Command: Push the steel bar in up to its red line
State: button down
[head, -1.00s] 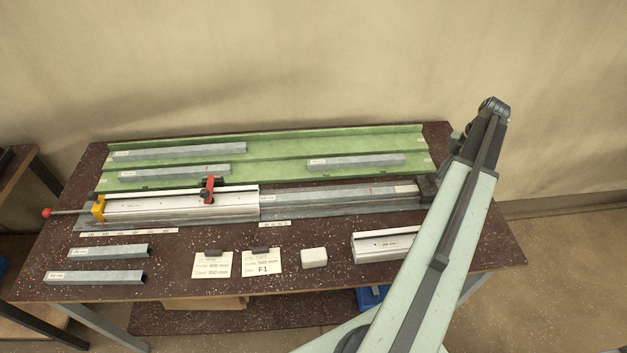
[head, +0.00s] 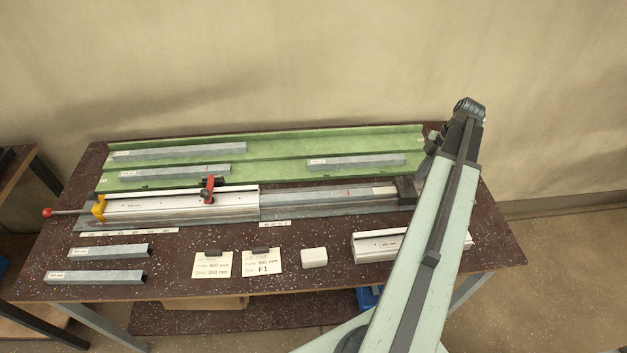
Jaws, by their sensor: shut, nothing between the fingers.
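The steel bar (head: 310,198) lies along the bench rail. Its left part enters the open right end of the white profile (head: 150,207), and how far it reaches inside is hidden. The red line (head: 348,193) on the bar stands clear to the right of the profile's mouth, with a stretch of bare bar between. My gripper (head: 403,190) is shut and empty, at the right end of the bar and seemingly against it. The arm partly hides the area behind it.
A red-handled clamp (head: 209,188) stands over the profile, with a yellow stop (head: 98,208) at its left end. The green rack (head: 270,150) behind holds several bars. In front lie two short bars, cards (head: 262,262), a white block (head: 314,258) and another profile (head: 385,246).

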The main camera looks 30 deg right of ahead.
jog(key=shift+w+a, duration=1.7)
jog(key=shift+a, duration=2.5)
jog(key=shift+w+a, duration=1.7)
jog(key=shift+a, duration=2.55)
jog(key=shift+w+a, duration=1.7)
jog(key=shift+a, duration=2.5)
jog(key=shift+w+a, duration=0.2)
jog(key=shift+a, duration=0.25)
jog(key=shift+s+d, duration=0.25)
jog(key=shift+d, duration=0.45)
notch_tip(320, 180, up, 7)
jog(key=p, duration=0.7)
